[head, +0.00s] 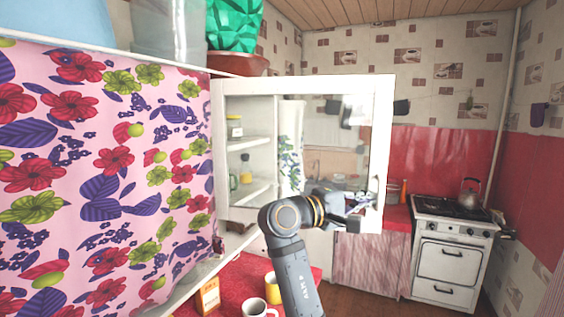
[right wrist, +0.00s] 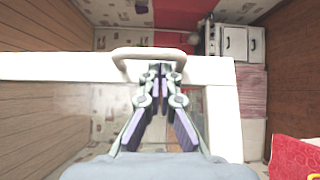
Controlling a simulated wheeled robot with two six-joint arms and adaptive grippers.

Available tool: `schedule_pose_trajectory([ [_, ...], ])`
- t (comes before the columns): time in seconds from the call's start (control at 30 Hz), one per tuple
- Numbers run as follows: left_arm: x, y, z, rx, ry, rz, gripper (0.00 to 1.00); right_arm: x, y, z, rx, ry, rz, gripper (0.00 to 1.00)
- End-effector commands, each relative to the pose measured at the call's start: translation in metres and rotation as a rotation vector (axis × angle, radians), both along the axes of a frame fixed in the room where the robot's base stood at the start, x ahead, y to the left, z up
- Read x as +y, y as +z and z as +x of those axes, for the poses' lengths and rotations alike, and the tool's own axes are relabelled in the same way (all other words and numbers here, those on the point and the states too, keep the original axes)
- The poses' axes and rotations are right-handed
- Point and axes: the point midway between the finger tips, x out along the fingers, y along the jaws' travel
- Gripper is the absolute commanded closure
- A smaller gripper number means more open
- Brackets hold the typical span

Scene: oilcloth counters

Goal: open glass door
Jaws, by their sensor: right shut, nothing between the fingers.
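The glass door (head: 300,84) has a white frame and stands in the middle of the head view, swung out from the cabinet side at left. Its white frame also crosses the right wrist view (right wrist: 60,66). A white loop handle (right wrist: 150,52) sits on the frame, and it shows in the head view near the door's right edge (head: 375,188). My right gripper (head: 362,208) is at the lower right of the door, in front of the glass. In the right wrist view its fingertips (right wrist: 161,70) are together beside the handle, holding nothing; contact is unclear. My left gripper is out of view.
White shelves (head: 252,141) with small jars show within the door's frame. A flowered pink cloth (head: 110,150) fills the left. A white mug (head: 255,307) and yellow cup (head: 272,290) stand on a red surface below. A white stove (head: 450,262) stands at right, beyond open floor.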

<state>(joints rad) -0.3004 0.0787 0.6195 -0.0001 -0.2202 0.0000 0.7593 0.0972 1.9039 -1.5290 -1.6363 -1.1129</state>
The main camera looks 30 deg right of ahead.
Motion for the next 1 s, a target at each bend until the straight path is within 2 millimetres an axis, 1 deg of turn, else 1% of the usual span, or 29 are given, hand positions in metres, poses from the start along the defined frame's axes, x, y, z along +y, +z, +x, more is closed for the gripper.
schedule_pose_trajectory([
  [0.17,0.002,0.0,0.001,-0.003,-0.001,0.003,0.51,0.001,0.0,0.0,0.0,0.0,0.0,1.0],
  [0.27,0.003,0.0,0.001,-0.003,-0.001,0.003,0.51,0.007,-0.001,0.001,0.0,0.003,0.003,1.0],
  [0.5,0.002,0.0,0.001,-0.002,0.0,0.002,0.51,0.048,-0.001,0.004,0.001,0.005,0.006,1.0],
  [0.6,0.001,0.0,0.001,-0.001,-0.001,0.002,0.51,0.062,-0.001,0.005,0.001,0.004,0.004,1.0],
  [0.7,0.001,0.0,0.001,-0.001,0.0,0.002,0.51,0.071,-0.001,0.005,0.001,0.002,0.003,1.0],
  [0.8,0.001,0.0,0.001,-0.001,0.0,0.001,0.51,0.074,0.0,0.005,0.001,0.001,0.001,1.0],
  [1.0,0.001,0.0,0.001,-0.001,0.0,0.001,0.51,0.074,0.0,0.005,0.0,0.0,0.0,1.0],
])
